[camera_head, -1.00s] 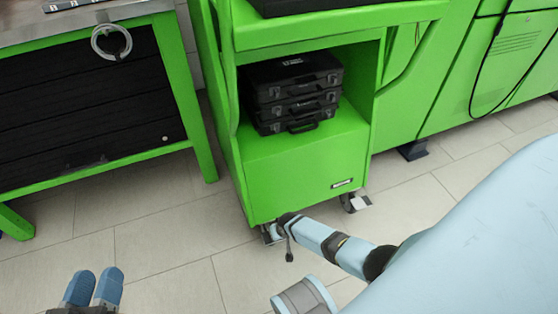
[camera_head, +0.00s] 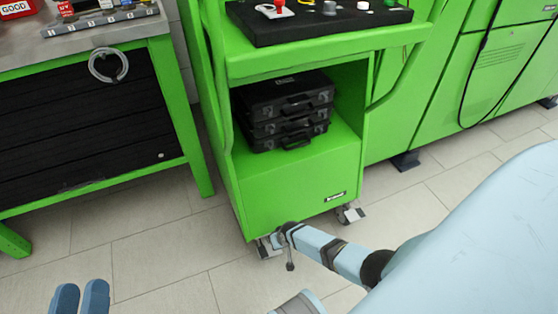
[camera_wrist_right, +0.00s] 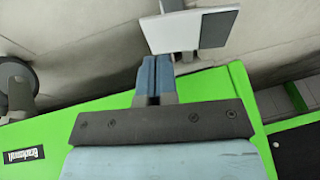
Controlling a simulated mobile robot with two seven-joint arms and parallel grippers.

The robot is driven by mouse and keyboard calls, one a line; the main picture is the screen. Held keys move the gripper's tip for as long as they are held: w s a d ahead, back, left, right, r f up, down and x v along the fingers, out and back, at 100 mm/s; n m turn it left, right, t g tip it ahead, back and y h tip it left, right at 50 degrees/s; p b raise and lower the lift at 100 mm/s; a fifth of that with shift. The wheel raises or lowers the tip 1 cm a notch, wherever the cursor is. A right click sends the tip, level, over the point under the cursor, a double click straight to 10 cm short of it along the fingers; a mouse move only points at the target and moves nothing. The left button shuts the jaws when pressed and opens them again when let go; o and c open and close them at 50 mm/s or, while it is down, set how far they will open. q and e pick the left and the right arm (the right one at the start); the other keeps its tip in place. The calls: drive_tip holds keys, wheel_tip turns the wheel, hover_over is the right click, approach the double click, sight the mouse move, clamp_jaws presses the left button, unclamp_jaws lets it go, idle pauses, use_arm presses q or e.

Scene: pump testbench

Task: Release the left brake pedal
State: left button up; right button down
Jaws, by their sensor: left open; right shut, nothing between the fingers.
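The left brake pedal (camera_head: 264,249) is a small light-grey plate at the foot of the green cart's left front caster. It also shows in the right wrist view as a white and grey plate (camera_wrist_right: 185,32), just beyond the fingertips and slightly to their right. My right gripper (camera_wrist_right: 155,64) is shut and empty, its blue fingers together near the pedal; I cannot tell whether they touch it. In the head view the right arm reaches the cart's lower left corner, and its fingers are hard to make out. My left gripper (camera_head: 79,298) is open and empty at the bottom left.
The green cart (camera_head: 290,190) holds stacked black cases (camera_head: 287,112). Its right caster has another pedal (camera_head: 351,214). A green workbench (camera_head: 187,115) stands at the left, and green cabinets (camera_head: 500,80) stand at the right. Tiled floor (camera_head: 160,255) is clear between bench and cart.

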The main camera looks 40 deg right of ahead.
use_arm(q)
drive_tip(key=s+a+f+g+y+p, duration=0.1)
drive_tip(key=a+f+g+y+p, duration=0.2)
drive_tip(key=f+p, duration=0.2)
drive_tip(key=shift+a+f+n+y+p, duration=0.3)
drive_tip(key=shift+a+f+y+p, duration=0.1)
drive_tip(key=shift+p, duration=0.3)
use_arm(e)
drive_tip(key=d+v, duration=0.1)
drive_tip(key=v, duration=1)
drive_tip(key=shift+d, duration=0.25)
use_arm(q)
drive_tip(key=shift+d, duration=0.1)
use_arm(e)
drive_tip(key=shift+w, duration=0.1)
